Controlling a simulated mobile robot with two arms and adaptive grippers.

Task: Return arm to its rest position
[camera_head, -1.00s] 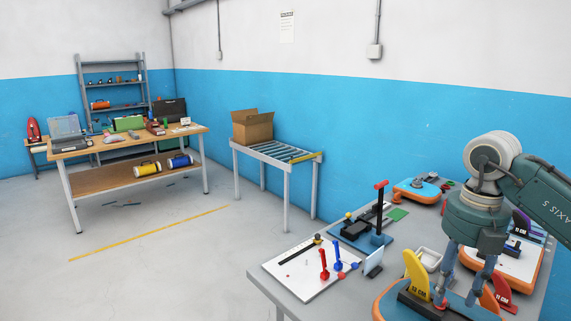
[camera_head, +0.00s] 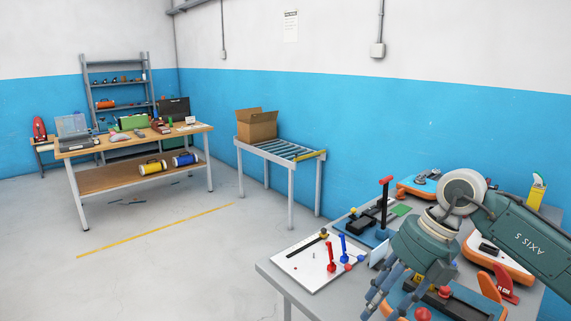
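My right arm comes in from the right edge over the near workbench (camera_head: 285,275). Its gripper (camera_head: 388,305) hangs at the lower right, tilted down and to the left, above the front of the bench. Its fingers are spread apart, with nothing visible between them. The gripper covers part of an orange and blue board with a dark slot (camera_head: 460,303). A small patch of yellow (camera_head: 418,280) shows behind the fingers. My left arm and gripper are not in view.
A white panel (camera_head: 306,272) with red and blue handled tools lies left of the gripper. A black and blue fixture with a red-topped post (camera_head: 384,205) stands behind. Another orange board (camera_head: 505,262) and red fin (camera_head: 505,285) lie right. Floor left of the bench is clear.

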